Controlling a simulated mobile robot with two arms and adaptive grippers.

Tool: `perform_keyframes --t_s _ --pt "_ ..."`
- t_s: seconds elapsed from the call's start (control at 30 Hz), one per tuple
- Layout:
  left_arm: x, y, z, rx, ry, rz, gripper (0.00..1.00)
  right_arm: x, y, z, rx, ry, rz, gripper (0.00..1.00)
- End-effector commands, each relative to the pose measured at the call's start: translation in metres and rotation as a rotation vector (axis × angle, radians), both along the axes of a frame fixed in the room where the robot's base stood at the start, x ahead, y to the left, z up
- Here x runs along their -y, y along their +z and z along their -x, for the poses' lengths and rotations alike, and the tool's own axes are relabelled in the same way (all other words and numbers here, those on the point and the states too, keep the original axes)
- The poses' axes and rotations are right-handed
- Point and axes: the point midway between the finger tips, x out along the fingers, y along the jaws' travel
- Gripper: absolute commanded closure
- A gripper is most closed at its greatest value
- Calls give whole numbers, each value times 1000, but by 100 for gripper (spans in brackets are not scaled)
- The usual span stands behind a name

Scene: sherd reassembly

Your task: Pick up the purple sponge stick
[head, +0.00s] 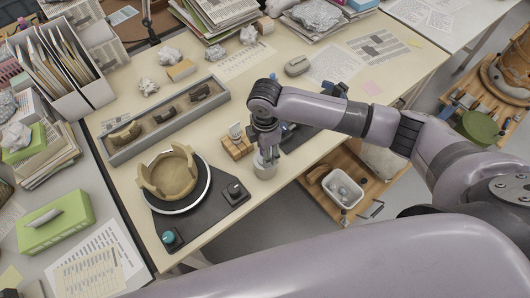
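I cannot make out a purple sponge stick for certain. A small wooden block (238,148) stands near the front edge of the cream table, with a small whitish piece (235,131) upright in it. My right gripper (267,158) points down just right of the block, directly over a small pale grey pot (265,170). Its fingers overlap the pot's top in this view, and whether they hold anything is too small to tell. My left gripper is not in view.
Left of the block, a partly built clay vessel (171,175) sits on a round turntable (202,194) with a dark base (226,208). Behind it is a long grey tray (200,119) with sherds. A grey mouse-like object (297,66) lies farther back. The table's front edge is close.

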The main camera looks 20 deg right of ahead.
Motion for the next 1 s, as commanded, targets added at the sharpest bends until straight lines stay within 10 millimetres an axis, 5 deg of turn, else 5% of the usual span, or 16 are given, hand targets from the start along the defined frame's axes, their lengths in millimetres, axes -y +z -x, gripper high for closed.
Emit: perform_keyframes --t_s 0.27,0.87,1.0 --pt "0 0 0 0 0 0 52 0 -4 0 0 1 0 52" --pt "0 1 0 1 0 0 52 0 -4 0 1 0 0 91" --pt "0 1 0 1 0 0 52 0 -4 0 1 0 0 92"
